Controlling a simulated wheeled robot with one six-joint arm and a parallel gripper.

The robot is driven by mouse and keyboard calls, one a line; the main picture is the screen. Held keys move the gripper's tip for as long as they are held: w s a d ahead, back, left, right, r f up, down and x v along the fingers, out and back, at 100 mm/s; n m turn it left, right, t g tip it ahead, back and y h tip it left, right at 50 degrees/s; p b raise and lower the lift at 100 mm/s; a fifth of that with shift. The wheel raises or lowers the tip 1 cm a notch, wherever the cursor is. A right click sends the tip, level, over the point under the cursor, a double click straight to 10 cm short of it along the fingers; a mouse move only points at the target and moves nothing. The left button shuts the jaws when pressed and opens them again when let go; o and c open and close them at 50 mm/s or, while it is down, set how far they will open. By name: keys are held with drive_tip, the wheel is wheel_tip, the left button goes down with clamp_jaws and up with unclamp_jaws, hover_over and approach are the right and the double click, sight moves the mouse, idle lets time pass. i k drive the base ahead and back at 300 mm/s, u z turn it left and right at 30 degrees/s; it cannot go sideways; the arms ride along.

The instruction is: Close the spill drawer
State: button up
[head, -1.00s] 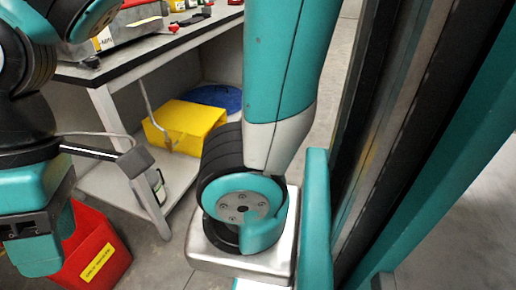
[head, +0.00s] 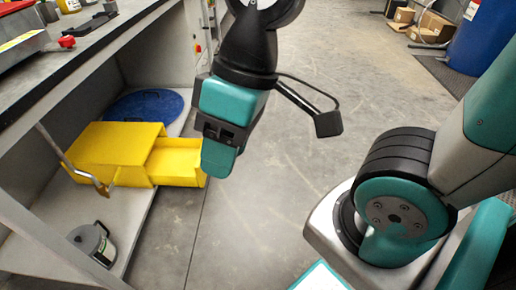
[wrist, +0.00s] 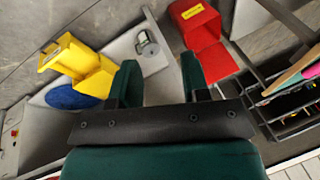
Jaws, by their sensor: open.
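The yellow spill box (head: 112,147) sits on the low shelf under the workbench. Its yellow drawer (head: 176,163) is pulled out to the right, its inside showing, and sticks out past the shelf edge. My gripper (head: 220,160) points downward just right of the drawer's outer end; I cannot tell whether it touches. In the wrist view the two dark green fingers of my gripper (wrist: 161,82) stand apart with nothing held between them. There the spill box (wrist: 93,78) and its open drawer (wrist: 66,55) lie to the left of the fingers.
A blue round item (head: 146,104) lies behind the box and a small canister (head: 92,243) stands before it on the shelf. The bench leg (head: 45,240) is at left. The wrist view shows a red bin (wrist: 206,55). Floor right of my gripper is clear.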

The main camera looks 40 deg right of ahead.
sight(170, 161)
drive_tip(key=z, duration=0.35)
drive_tip(key=k, duration=0.6)
drive_tip(key=u, duration=0.65)
drive_tip(key=i, duration=1.65)
drive_tip(key=z, duration=0.55)
